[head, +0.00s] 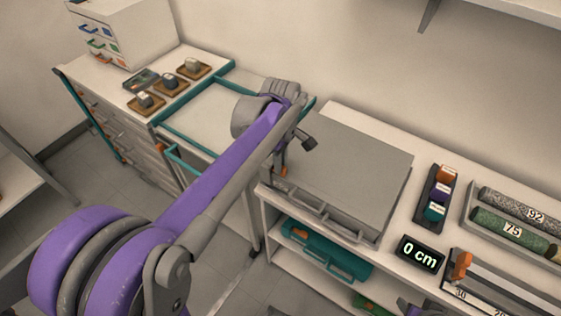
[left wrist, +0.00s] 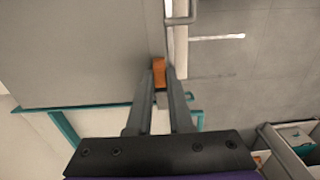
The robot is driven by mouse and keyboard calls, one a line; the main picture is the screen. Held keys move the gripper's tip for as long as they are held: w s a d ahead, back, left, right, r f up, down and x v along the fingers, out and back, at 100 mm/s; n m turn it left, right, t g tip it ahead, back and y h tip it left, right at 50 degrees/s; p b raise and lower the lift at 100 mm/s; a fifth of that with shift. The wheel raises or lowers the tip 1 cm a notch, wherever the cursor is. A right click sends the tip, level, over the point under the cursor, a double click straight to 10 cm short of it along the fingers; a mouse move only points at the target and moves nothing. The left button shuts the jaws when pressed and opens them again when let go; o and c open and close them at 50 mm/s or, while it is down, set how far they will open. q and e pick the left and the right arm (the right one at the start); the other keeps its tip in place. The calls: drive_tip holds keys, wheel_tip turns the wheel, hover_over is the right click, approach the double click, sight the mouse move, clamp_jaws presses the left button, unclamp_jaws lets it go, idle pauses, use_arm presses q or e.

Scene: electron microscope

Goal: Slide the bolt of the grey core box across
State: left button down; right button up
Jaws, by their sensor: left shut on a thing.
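The grey core box (head: 345,165) lies closed on the white bench, with a handle along its front side. Its grey lid also fills the upper left of the left wrist view (left wrist: 80,50). The orange bolt (left wrist: 159,70) sits at the box's front edge near its left end. It shows small in the head view (head: 283,171). My left gripper (left wrist: 160,78) is shut on the bolt, one finger on each side. In the head view my left arm partly covers the gripper. A small grey and purple part, likely of my right arm, shows at the bottom edge.
A teal-framed opening (head: 205,110) lies left of the box. A black display (head: 420,254) reading 0 cm and a rack of coloured blocks (head: 436,198) stand right of it. A teal case (head: 325,250) lies on the shelf below. Labelled cores (head: 510,232) lie further right.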

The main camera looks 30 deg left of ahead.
sight(291, 179)
use_arm(q)
drive_tip(key=shift+s+d, duration=0.1)
drive_tip(key=shift+d, duration=1.6)
drive_tip(key=c, duration=0.8)
unclamp_jaws()
wheel_tip(291, 179, up, 11)
drive_tip(key=p, duration=0.1)
drive_tip(key=shift+f, duration=0.15)
